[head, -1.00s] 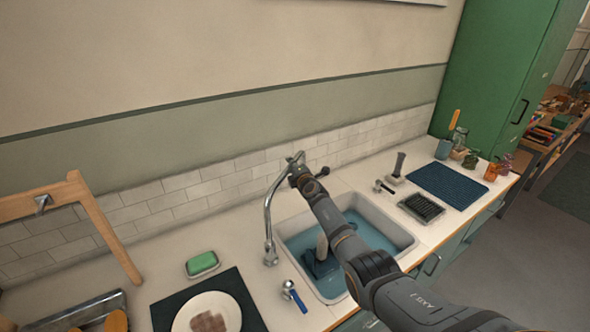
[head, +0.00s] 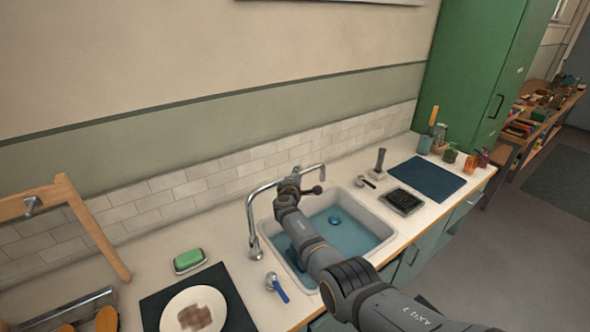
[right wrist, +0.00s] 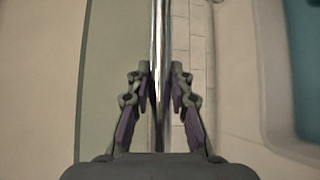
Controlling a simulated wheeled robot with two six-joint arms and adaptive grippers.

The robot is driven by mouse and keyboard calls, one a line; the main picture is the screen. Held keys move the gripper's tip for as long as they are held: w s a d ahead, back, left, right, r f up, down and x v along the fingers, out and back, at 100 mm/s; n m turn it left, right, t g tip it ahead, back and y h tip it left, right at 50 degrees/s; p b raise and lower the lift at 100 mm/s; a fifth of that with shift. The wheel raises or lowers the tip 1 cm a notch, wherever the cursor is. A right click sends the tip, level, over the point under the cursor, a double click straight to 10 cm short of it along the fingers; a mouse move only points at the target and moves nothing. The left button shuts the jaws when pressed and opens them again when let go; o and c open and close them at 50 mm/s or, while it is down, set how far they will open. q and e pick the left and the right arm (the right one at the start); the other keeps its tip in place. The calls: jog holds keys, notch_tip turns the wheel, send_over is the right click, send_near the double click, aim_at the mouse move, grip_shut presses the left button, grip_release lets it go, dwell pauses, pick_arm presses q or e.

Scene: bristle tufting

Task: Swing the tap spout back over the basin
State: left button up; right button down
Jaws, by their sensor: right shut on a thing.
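The chrome tap (head: 249,213) stands at the left back of the sink basin (head: 374,213), and its spout arches up and to the right. My right gripper (head: 291,184) is shut on the spout partway along its upper run. In the right wrist view the shiny spout (right wrist: 159,45) runs between the two fingers. The basin's pale rim (right wrist: 266,70) shows at the right of that view. In the head view the spout's end appears near the basin's back edge; its exact spot above it is hard to tell. My right arm hides part of the basin. My left gripper is not in view.
Water and a small blue round thing (head: 335,220) show in the basin.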

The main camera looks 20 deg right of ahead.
jog(key=shift+s+d+r, duration=0.1)
jog(key=shift+s, duration=0.15)
jog(key=shift+m, duration=0.3)
jog(key=shift+f, duration=0.2)
jog(key=c, duration=1.3)
grip_release()
jog(key=shift+s, duration=0.15)
jog(key=shift+o, duration=0.6)
jog(key=shift+d+r, duration=0.1)
